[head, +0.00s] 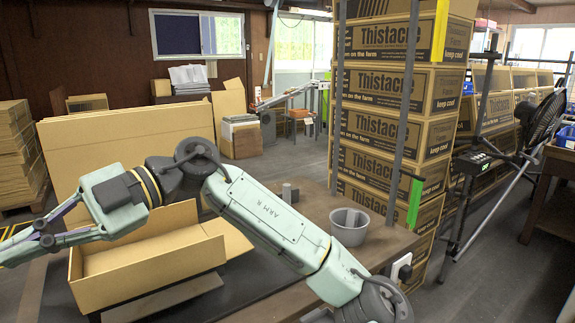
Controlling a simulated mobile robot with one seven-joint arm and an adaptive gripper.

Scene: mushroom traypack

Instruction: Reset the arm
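My arm, pale green with dark grey joints, reaches from the lower right across the picture to the left.
A black fan (543,122) stands at the right. Flat cardboard (14,150) is stacked at far left. Open floor (490,265) lies at lower right.

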